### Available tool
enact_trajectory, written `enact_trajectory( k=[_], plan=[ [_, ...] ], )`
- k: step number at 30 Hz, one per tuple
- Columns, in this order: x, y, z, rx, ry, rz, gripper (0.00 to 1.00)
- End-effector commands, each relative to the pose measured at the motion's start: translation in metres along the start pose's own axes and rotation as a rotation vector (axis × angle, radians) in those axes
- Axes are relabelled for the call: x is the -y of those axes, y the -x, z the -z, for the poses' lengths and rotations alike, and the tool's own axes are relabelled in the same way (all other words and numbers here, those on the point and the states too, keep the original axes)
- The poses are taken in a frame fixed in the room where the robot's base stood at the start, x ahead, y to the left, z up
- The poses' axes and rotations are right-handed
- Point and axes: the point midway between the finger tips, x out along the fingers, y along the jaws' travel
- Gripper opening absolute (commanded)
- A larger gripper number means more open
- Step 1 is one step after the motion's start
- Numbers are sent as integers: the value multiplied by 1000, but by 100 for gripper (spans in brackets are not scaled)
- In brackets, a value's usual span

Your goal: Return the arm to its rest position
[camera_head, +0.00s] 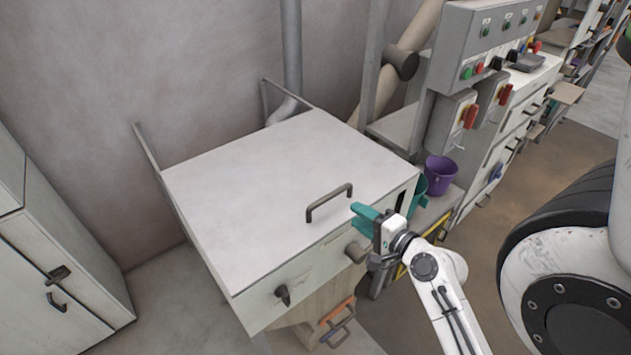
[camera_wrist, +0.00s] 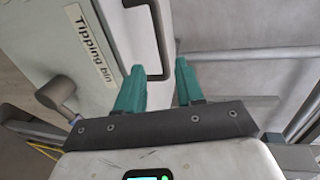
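My gripper (camera_head: 358,216) has teal fingers and sits at the front right edge of a white bin with a flat lid (camera_head: 280,170). The dark lid handle (camera_head: 330,203) is just left of the fingers in the head view. In the wrist view my gripper (camera_wrist: 160,68) is open, with a clear gap between its fingers. There the dark handle (camera_wrist: 166,45) appears beyond and between the fingertips, with nothing held. A label reading "Tipping bin" (camera_wrist: 90,45) is on the panel at left. My white arm reaches in from the lower right.
A knob (camera_head: 357,252) and a dark latch (camera_head: 283,294) stick out of the bin's front. Green and purple buckets (camera_head: 440,169) stand on a shelf to the right, below a control box (camera_head: 480,45). A cabinet (camera_head: 60,270) stands left. Brown floor (camera_head: 535,165) is open at right.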

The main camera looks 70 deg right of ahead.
Motion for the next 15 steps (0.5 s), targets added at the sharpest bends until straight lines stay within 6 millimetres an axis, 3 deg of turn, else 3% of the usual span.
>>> enact_trajectory(
  k=[8,11,15],
  plan=[
    [0,0,0,0,0,0,37],
    [-8,-8,-22,73,77,-50,37],
    [-36,-20,-88,307,349,-203,37]
  ],
)
